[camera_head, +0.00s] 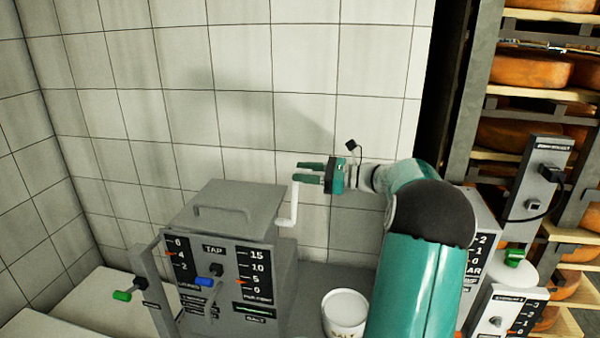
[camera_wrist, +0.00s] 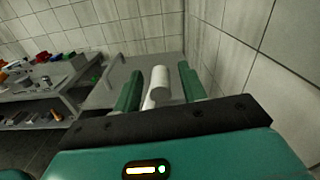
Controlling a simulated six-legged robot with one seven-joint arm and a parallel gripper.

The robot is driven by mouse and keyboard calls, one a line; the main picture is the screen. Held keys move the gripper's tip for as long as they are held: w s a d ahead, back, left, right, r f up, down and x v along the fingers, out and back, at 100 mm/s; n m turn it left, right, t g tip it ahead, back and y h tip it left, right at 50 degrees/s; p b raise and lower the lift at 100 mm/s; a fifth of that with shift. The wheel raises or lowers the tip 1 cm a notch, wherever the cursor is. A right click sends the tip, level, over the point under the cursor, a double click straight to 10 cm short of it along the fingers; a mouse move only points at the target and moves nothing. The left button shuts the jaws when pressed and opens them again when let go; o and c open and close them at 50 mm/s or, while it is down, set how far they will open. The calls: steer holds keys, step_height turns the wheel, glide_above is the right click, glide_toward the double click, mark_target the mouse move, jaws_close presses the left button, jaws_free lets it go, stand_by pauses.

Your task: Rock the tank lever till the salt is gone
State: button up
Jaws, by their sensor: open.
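The tank (camera_head: 225,205) is a grey lidded box against the tiled wall, with dial panels on its front. Its white lever (camera_head: 289,208) is a bent crank on the tank's right side, with its upper end raised. My gripper (camera_head: 310,173) is open, its green fingers pointing left at the lever's upper end. In the wrist view the lever's white grip (camera_wrist: 159,84) appears between the two open fingers (camera_wrist: 160,88), with a gap on the right. I cannot tell whether the left finger touches it. The salt inside the tank is hidden by the lid.
A white bucket (camera_head: 345,309) with a partly hidden label stands right of the tank. Racks of cheese wheels (camera_head: 535,68) stand at the right. The wrist view shows a cluttered bench (camera_wrist: 45,88).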

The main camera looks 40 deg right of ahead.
steer(key=shift+w+a, duration=0.45)
steer(key=shift+w, duration=0.15)
jaws_close()
steer(key=shift+s+r, duration=0.1)
steer(key=s+a+n, duration=0.7)
steer(key=a+n, duration=0.1)
steer(key=a, duration=0.1)
steer(key=shift+s+a+f+n, duration=0.15)
steer(key=shift+a+f+n, duration=0.05)
steer(key=shift+f+n, duration=0.1)
stand_by(0.4)
